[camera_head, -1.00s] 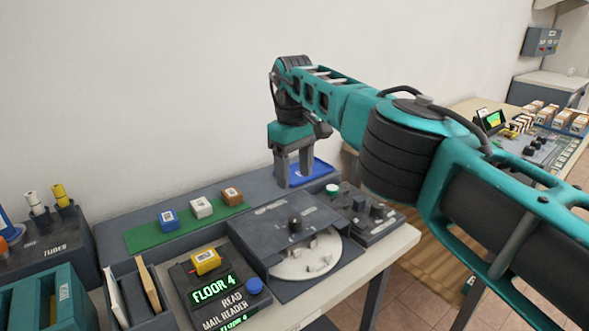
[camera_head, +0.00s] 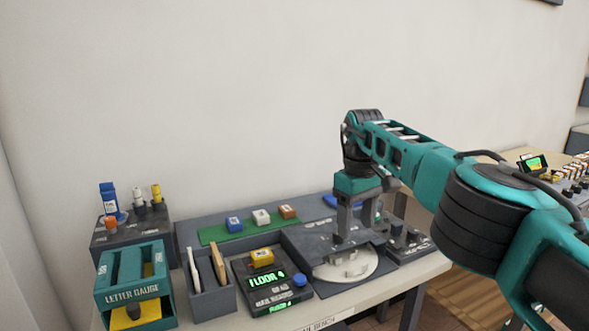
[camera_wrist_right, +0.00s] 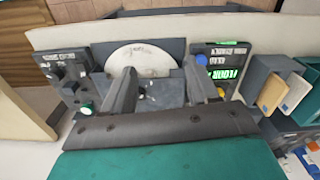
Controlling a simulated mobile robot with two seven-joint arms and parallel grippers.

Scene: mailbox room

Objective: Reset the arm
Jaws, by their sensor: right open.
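My right gripper (camera_head: 355,224) is open and empty, pointing down above the grey dial unit with the pale round disc (camera_head: 346,266). My teal and black right arm reaches in from the right side of the head view. In the right wrist view, the two fingers of the right gripper (camera_wrist_right: 166,92) stand apart, with the dial unit's pale disc (camera_wrist_right: 142,58) beyond them. The fingers hide part of the dial unit. My left gripper is in neither view.
A mail reader (camera_head: 268,284) showing FLOOR 4 holds a yellow box. A green strip (camera_head: 212,234) carries blue, white and brown boxes. A letter gauge (camera_head: 134,286), a grey envelope holder (camera_head: 212,298) and a tube rack (camera_head: 130,230) stand at left. A knob panel (camera_head: 408,243) stands at right.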

